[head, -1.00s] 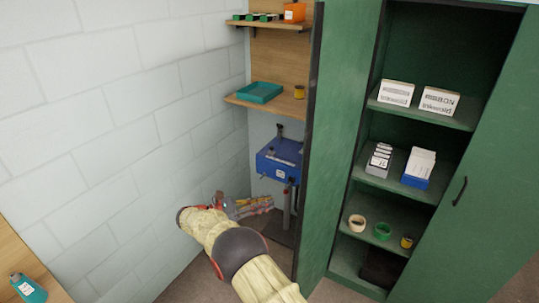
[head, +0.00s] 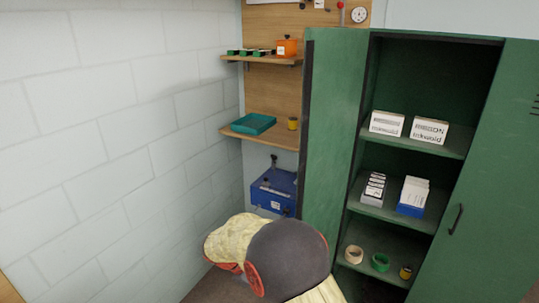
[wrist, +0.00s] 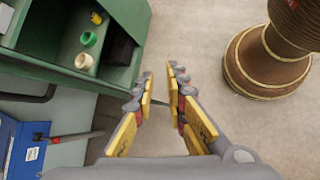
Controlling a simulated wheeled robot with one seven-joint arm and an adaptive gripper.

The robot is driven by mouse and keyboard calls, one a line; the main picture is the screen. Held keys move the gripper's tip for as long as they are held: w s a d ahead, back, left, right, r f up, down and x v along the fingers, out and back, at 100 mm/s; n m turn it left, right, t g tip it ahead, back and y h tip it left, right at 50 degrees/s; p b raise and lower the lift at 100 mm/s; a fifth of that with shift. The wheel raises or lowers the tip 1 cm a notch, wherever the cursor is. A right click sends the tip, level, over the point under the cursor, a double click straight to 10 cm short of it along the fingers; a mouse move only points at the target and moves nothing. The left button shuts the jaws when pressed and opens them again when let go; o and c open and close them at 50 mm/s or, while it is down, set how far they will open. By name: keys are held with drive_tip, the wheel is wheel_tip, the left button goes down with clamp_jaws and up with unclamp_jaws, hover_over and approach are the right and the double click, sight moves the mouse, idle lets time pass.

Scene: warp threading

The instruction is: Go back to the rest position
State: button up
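My gripper (wrist: 158,88) shows in the wrist view. Its two fingers with yellow pads stand apart, with only grey floor seen between them, so it is open and empty. In the head view my arm, with pale covers and a dark joint, fills the bottom middle, and the gripper itself is hidden there.
The open green cabinet (head: 325,130) holds boxes and tape rolls (head: 380,262); its lower shelf (wrist: 50,50) is close at upper left in the wrist view. A blue vise-like machine (head: 274,190) sits below wooden shelves with a teal tray (head: 254,123). A white block wall (head: 100,140) is at left.

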drive_tip(key=s+d+r+m+t+y, duration=0.2)
drive_tip(key=s+d+r+m+y, duration=0.2)
drive_tip(key=s+r, duration=0.8)
drive_tip(key=s+d+r+m+t+y, duration=0.3)
drive_tip(key=s+d+r+m, duration=0.6)
drive_tip(key=s, duration=0.6)
drive_tip(key=d+r+y, duration=0.1)
drive_tip(key=d+r, duration=0.1)
drive_tip(key=d, duration=0.1)
drive_tip(key=shift+r+m, duration=0.3)
drive_tip(key=shift+r, duration=0.05)
drive_tip(key=shift+d, duration=0.15)
